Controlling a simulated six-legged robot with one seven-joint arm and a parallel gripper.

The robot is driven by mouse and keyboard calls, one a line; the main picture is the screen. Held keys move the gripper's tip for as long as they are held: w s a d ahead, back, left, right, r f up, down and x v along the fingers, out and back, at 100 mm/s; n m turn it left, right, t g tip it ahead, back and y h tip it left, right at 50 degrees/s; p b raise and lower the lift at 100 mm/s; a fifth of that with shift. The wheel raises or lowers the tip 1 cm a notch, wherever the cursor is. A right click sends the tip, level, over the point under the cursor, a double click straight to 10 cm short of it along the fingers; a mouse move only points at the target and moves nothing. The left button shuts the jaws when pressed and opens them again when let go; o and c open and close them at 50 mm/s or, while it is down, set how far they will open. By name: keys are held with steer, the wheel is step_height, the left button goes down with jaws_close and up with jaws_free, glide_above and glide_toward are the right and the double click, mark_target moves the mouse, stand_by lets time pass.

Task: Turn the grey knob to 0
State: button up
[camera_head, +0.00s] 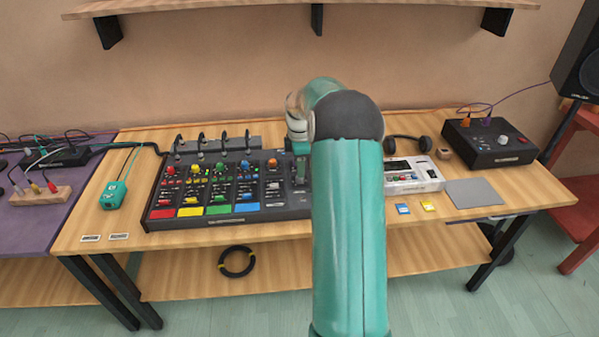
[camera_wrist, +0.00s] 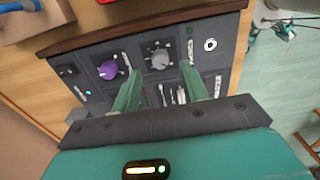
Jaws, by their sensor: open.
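The grey knob (camera_wrist: 160,60) shows in the wrist view on a dark panel (camera_wrist: 135,43), with white marks around it. A purple knob (camera_wrist: 109,70) is to its left on the same panel. My gripper (camera_wrist: 160,68) is open, with one green finger on each side of the grey knob's lower part in the picture. I cannot tell whether the fingers touch the knob or hover above it. In the head view my arm hides my gripper, and I cannot pick out the grey knob there.
A mixer (camera_head: 217,212) with coloured pads and knobs is on the wooden table (camera_head: 195,243). A white device (camera_head: 427,178), headphones (camera_head: 408,139) and a dark box (camera_head: 493,153) are to the right. A shelf (camera_head: 235,6) is above.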

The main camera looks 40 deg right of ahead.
step_height(320, 180, up, 10)
stand_by(0.3)
stand_by(0.4)
